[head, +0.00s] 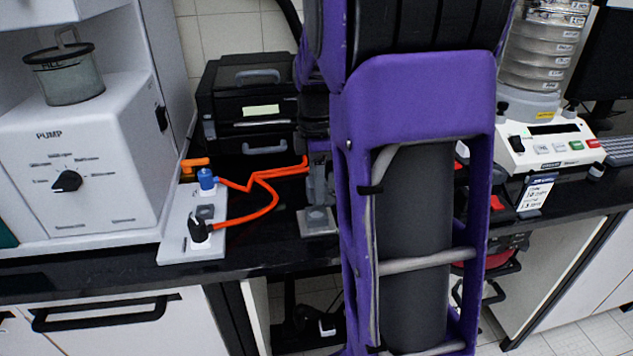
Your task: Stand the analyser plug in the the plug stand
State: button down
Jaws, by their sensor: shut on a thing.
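My gripper (318,172) shows partly at the left edge of my purple arm, pointing down with its jaws shut. An orange cable runs to it from the left, and the plug in its jaws is mostly hidden. Below it a grey stand with a flat base (318,228) sits on the black bench; it looks like the plug stand. I cannot tell whether the plug touches it.
A white pump unit (100,160) stands at the left. A black case (250,95) is behind the strip. A sieve shaker (545,140) with stacked sieves and a small sign (534,195) are at the right. My arm hides the middle of the bench.

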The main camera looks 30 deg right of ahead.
jog(key=shift+f+b, duration=0.95)
jog(key=shift+f, duration=0.55)
jog(key=shift+f, duration=0.45)
dwell(1.4)
jog(key=shift+c, duration=1.3)
grip_release()
notch_tip(320, 180, up, 17)
jog(key=p, duration=0.3)
jog(key=shift+r, duration=0.2)
